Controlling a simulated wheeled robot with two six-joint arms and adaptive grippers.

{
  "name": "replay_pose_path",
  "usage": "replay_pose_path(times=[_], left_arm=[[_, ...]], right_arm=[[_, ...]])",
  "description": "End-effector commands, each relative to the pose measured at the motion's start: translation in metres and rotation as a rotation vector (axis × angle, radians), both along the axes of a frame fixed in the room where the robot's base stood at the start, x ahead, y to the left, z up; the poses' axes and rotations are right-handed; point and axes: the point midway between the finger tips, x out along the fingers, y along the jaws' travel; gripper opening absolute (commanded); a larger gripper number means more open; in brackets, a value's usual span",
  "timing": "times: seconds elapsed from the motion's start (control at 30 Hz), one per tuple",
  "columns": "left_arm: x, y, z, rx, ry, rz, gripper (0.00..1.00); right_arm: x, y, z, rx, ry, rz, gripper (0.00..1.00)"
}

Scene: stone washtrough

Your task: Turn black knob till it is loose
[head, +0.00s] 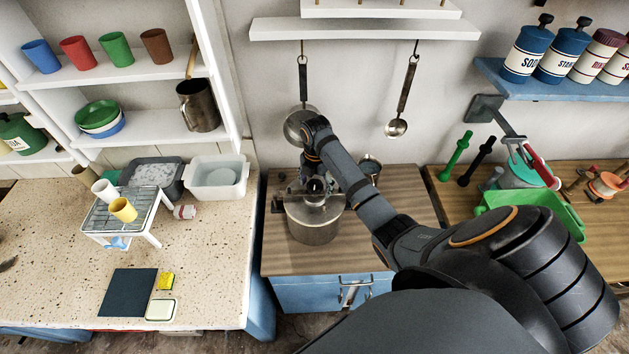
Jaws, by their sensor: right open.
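A round metal pot (314,229) stands on the wooden counter in the middle of the head view. A dark bar or clamp seems to cross its lid. My right arm comes in from the lower right, and its gripper (315,190) points down over the middle of the lid. The gripper is open. I cannot make out the black knob; the gripper and wrist cover the middle of the lid. I cannot tell whether the fingers touch anything there. My left gripper is not in view.
A small metal vessel (370,168) stands behind the pot, partly behind my right arm. A ladle (396,127) hangs on the wall above. A speckled counter (215,280) lies to the left, with a wire rack (143,199). The wooden counter (290,263) in front of the pot is clear.

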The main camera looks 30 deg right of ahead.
Motion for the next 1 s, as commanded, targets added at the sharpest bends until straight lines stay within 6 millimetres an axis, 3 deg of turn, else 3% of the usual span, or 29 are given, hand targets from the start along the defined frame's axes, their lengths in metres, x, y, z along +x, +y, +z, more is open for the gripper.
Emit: replay_pose_path(times=[0.23,0.33,0.8,1.0], left_arm=[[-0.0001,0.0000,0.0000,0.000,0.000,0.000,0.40],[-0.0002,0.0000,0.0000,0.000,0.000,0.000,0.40],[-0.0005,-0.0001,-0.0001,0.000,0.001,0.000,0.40],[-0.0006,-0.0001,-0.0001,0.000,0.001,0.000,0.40]], right_arm=[[0.0003,0.0000,0.0002,0.000,-0.001,-0.003,0.76],[0.0003,0.0000,0.0003,0.000,-0.001,-0.090,0.76],[0.0003,0.0000,0.0002,0.000,-0.001,-1.086,0.76],[0.0003,-0.0001,0.0002,0.000,-0.001,-1.374,0.76]])
